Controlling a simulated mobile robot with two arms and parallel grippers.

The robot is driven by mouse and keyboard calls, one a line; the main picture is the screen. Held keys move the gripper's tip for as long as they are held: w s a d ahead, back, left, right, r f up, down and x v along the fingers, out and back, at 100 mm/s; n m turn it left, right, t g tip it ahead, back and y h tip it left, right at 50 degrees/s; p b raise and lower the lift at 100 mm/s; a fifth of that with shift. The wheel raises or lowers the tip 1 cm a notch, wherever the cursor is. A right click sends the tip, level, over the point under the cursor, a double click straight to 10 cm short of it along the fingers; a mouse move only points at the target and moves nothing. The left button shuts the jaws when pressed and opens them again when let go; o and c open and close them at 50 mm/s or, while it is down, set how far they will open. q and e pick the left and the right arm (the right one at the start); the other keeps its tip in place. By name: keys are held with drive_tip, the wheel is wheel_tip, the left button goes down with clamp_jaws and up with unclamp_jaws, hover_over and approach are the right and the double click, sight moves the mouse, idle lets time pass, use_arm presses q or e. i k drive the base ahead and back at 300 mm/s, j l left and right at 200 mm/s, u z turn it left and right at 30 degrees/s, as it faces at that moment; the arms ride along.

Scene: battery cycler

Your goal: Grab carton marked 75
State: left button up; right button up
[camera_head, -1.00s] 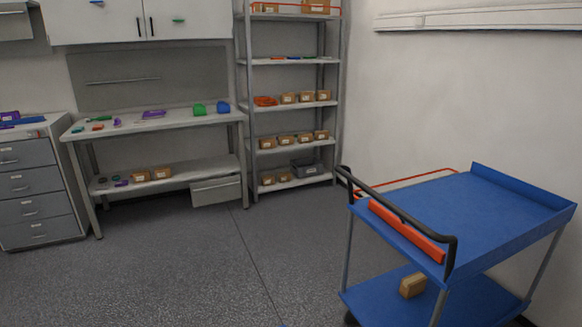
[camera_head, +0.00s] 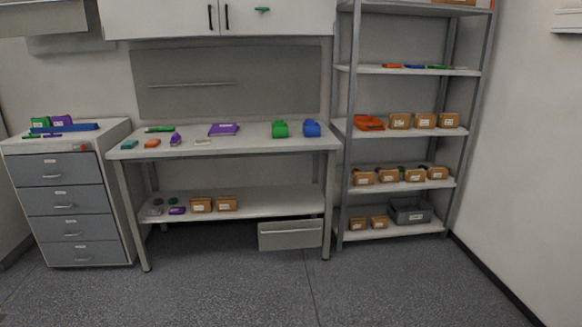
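Several small brown cartons with white labels stand in view. Some are on the shelving unit's middle shelf (camera_head: 424,120), some on the shelf below it (camera_head: 415,175), and two on its bottom shelf (camera_head: 379,222). Two more cartons (camera_head: 201,205) (camera_head: 227,203) sit on the workbench's lower shelf. The labels are too small to read, so I cannot tell which carton is marked 75. Neither of my grippers is in view.
The workbench (camera_head: 230,143) stands at the back, with a grey drawer cabinet (camera_head: 62,208) to its left and the metal shelving unit (camera_head: 352,130) to its right. A grey bin (camera_head: 410,212) sits on the bottom shelf. The floor (camera_head: 250,290) in front is clear.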

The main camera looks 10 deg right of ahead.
sight(445, 120)
drive_tip(key=i+z, duration=0.25)
drive_tip(key=i, duration=0.35)
drive_tip(key=i+z, duration=0.25)
drive_tip(key=i, duration=0.3)
drive_tip(key=i+j+z, duration=0.2)
drive_tip(key=i, duration=0.4)
drive_tip(key=i+l+z, duration=0.25)
drive_tip(key=i+l, duration=0.9)
drive_tip(key=i, duration=0.15)
